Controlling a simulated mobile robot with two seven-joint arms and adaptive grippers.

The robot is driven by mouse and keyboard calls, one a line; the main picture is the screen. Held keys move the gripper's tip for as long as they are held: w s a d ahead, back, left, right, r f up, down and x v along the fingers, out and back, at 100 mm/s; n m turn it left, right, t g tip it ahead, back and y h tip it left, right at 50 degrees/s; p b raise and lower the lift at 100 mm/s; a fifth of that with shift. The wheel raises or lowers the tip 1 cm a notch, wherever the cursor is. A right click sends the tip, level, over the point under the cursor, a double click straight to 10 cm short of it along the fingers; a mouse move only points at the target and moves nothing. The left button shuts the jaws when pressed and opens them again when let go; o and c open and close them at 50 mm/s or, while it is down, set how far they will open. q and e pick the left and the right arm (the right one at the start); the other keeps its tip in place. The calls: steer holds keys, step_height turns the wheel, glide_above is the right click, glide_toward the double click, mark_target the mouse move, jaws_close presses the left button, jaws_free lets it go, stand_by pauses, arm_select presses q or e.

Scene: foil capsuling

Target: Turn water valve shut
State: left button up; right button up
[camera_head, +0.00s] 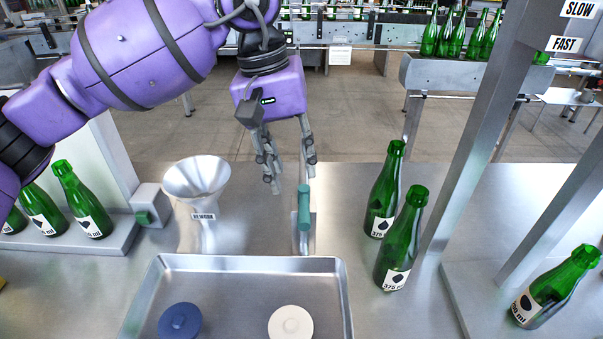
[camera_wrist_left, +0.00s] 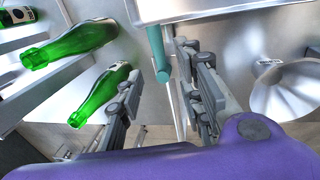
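The water valve has a teal handle (camera_head: 304,207) that stands above the steel counter, behind the tray. The handle also shows in the left wrist view (camera_wrist_left: 157,52), at top centre. My left gripper (camera_head: 291,177) comes down from the upper left with its fingers spread and nothing between them. Its fingertips are just behind and above the handle in the head view. In the left wrist view, the fingers (camera_wrist_left: 160,70) lie to either side of the handle's line; I cannot tell if they touch it. My right gripper is not in view.
A steel funnel (camera_head: 196,179) stands left of the valve. A tray (camera_head: 250,264) with a blue disc (camera_head: 179,322) and a white disc (camera_head: 290,323) lies in front. Green bottles (camera_head: 385,190) stand to the right, near a grey post (camera_head: 470,140). More bottles (camera_head: 80,200) stand left.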

mark_target(303, 205)
arm_select(q)
steer(key=shift+s+d+f+p, duration=0.15)
steer(key=shift+d+f, duration=0.1)
steer(key=shift+f, duration=0.95)
steer(key=shift+s+d+f+p, duration=0.15)
steer(key=shift+d+f, duration=0.15)
steer(key=shift+f, duration=0.95)
steer(key=shift+s+d+f+p, duration=0.15)
steer(key=shift+d+f, duration=0.1)
steer(key=shift+f, duration=0.95)
steer(key=shift+w, duration=0.1)
jaws_close()
